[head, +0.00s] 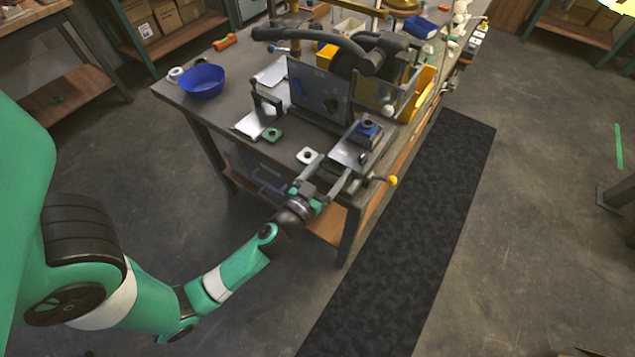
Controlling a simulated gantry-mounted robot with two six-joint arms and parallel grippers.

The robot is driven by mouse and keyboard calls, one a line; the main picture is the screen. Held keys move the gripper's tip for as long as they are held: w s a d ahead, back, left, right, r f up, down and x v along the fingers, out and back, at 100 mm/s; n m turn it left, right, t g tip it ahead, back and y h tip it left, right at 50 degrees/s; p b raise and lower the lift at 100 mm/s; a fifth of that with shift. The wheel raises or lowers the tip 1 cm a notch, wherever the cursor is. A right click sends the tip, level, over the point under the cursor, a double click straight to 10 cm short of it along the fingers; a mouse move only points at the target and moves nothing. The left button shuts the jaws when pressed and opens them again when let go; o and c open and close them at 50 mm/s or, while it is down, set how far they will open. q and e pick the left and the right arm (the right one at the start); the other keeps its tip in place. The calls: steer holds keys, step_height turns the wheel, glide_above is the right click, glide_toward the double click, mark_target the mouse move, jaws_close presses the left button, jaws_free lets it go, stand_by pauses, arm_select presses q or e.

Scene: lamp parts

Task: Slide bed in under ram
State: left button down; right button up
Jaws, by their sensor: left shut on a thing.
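The bed (346,154) is a flat grey plate at the front right end of the bench, out in front of the press. A blue block-like part (368,131) sits on it. The press (320,92) stands behind it, with a dark upright panel and a thick curved bar on top; the ram itself cannot be made out. My left gripper (318,190) is at the bench's front edge, by the rails in front of the bed. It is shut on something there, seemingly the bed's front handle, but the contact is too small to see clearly. My right gripper is not in view.
A lever with a yellow knob (392,180) sticks out right of the bed. A green piece (272,136) and a white piece (308,156) lie left of it. A blue bowl (202,81) stands at the bench's left. A dark mat (425,220) covers the floor at right.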

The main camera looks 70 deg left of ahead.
mark_target(340, 158)
arm_select(q)
steer(key=x, duration=0.5)
steer(key=shift+w+a+f, duration=0.1)
steer(key=shift+w+a, duration=0.05)
steer(key=shift+a, duration=0.1)
steer(key=shift+f, duration=0.15)
steer(key=shift+c, duration=0.2)
jaws_free()
steer(key=shift+o, duration=0.2)
steer(key=shift+w+a+r, duration=0.15)
steer(key=shift+a+r, duration=0.05)
steer(key=shift+s+d, duration=0.3)
steer(key=shift+d, duration=0.05)
steer(key=b+v, duration=0.1)
steer(key=v, duration=0.4)
steer(key=b+v, duration=0.1)
steer(key=v, duration=0.4)
steer(key=shift+f+b, duration=0.2)
steer(key=shift+b, duration=0.15)
steer(key=shift+s+d+r, duration=0.15)
steer(key=shift+s, duration=0.2)
